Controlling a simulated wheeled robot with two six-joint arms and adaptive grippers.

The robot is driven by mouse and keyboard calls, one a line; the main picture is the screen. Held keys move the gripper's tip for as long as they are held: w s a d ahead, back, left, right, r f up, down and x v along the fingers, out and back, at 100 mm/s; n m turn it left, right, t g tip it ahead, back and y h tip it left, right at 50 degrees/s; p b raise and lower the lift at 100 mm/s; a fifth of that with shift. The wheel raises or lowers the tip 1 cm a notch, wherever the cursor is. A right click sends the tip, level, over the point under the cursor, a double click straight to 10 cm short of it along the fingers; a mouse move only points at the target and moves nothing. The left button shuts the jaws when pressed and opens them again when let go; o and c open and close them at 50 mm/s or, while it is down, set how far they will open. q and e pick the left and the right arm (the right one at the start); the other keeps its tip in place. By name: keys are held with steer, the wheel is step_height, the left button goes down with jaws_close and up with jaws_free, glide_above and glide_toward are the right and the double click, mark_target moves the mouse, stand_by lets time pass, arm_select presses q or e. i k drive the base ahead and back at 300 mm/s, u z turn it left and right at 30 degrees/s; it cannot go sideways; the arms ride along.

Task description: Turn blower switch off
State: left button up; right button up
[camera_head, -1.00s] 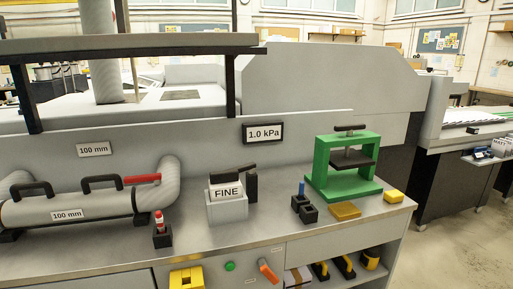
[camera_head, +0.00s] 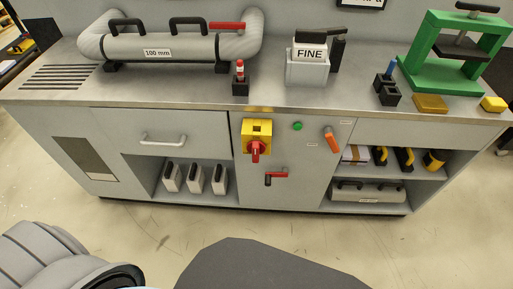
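On the cabinet front I see several controls, and their small labels are too small to read, so I cannot tell which is the blower switch. A yellow box with a red rotary knob (camera_head: 256,142) is at the centre. A green button (camera_head: 297,126) sits to its right. An orange lever (camera_head: 331,139) is further right and tilted. A red handle on a black mount (camera_head: 276,176) is below the yellow box. Neither of my grippers shows, and nothing touches these controls.
Above is a steel countertop (camera_head: 180,90) with a grey 100 mm pipe (camera_head: 157,49), a box marked FINE (camera_head: 307,68) and a green press (camera_head: 431,50). Open shelves at left and right hold black-handled items. The floor (camera_head: 150,220) before the cabinet looks clear.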

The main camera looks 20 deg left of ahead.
mark_target(255, 147)
steer(key=u, duration=1.65)
steer(key=k, duration=0.85)
steer(key=z, duration=1.65)
steer(key=i, duration=0.5)
steer(key=z, duration=0.05)
